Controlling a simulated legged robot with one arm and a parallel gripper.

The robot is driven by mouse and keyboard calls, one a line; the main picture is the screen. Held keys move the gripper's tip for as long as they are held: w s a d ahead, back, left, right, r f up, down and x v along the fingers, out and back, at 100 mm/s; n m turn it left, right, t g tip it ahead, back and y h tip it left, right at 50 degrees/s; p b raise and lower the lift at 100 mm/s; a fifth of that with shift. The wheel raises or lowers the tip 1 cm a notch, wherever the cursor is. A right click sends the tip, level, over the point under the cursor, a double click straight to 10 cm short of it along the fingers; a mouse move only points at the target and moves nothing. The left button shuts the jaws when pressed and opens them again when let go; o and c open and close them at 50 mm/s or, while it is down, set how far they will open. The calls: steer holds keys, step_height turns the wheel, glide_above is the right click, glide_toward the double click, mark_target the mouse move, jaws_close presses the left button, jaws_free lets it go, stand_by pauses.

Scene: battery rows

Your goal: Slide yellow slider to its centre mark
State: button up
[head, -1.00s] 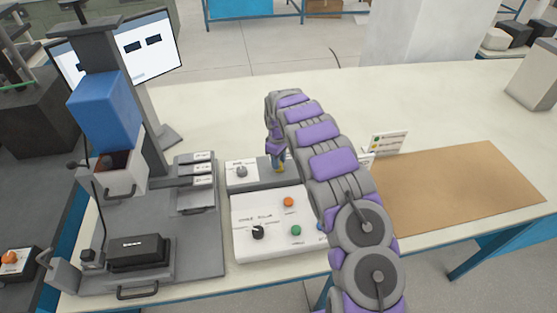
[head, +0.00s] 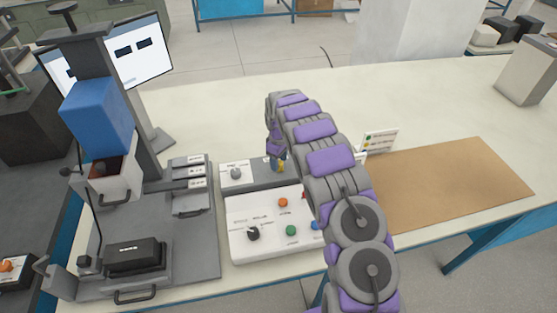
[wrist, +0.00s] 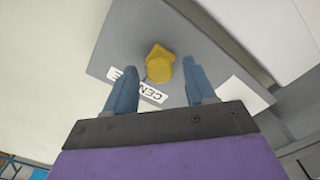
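The yellow slider (wrist: 160,64) is a small knob on a grey plate (wrist: 110,58), beside a white label partly reading "CEN". In the wrist view my gripper (wrist: 159,68) is open, with one blue finger on each side of the knob. Gaps show between the knob and both fingers. In the head view my gripper (head: 276,157) points down at the grey strip behind the white control panel, with a bit of yellow (head: 282,167) at its tips. My arm hides the right part of the strip, and the label is partly covered by a finger.
A white control panel (head: 262,216) with a black knob and coloured buttons lies in front of the strip. A grey press stand (head: 190,245) is further left. A brown mat (head: 450,185) lies right.

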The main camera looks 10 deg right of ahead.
step_height(320, 180, up, 17)
steer(key=p, duration=0.2)
steer(key=shift+r, duration=0.15)
stand_by(0.4)
stand_by(0.4)
